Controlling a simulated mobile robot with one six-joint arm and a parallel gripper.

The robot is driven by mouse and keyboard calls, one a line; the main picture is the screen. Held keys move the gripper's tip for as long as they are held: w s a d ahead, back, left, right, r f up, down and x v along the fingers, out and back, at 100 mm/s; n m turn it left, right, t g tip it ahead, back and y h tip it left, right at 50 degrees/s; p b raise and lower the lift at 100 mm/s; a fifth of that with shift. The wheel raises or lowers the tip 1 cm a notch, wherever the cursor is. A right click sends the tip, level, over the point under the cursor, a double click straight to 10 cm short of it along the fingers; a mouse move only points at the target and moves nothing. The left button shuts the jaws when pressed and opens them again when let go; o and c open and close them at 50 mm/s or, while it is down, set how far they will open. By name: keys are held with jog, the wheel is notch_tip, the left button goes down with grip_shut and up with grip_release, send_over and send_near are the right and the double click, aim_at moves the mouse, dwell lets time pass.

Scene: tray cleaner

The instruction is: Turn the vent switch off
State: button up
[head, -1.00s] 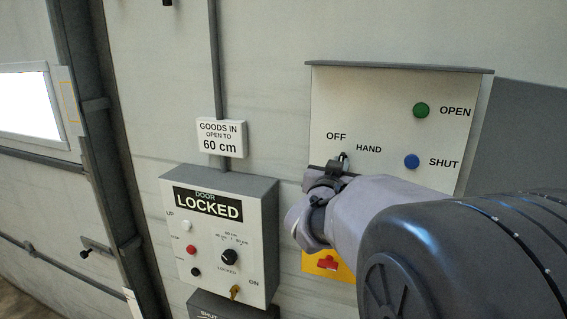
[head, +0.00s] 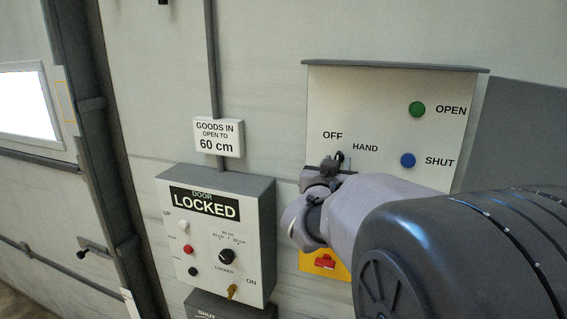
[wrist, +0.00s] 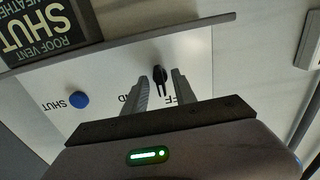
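The vent switch (head: 339,157) is a small black knob between the OFF and HAND labels on a white panel (head: 390,85). In the wrist view, where the panel appears upside down, the knob (wrist: 159,75) shows between the two grey fingers of my gripper (wrist: 160,83). The fingers are apart, with a gap visible on both sides of the knob. In the head view my gripper (head: 325,170) is right at the switch and hides its lower part. I cannot tell whether a finger touches it. The knob's exact pointing direction is unclear.
A green OPEN button (head: 417,109) and a blue SHUT button (head: 408,160) are on the panel's right. A door control box (head: 262,205) reading LOCKED is at lower left. A roof vent display (wrist: 45,30) reads SHUT. A yellow plate with a red part (head: 325,262) is below.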

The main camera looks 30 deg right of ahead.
jog(key=b+v, duration=0.2)
jog(key=v, duration=1.5)
jog(key=shift+s, duration=0.25)
jog(key=shift+a+f, duration=0.1)
jog(key=shift+a, duration=0.05)
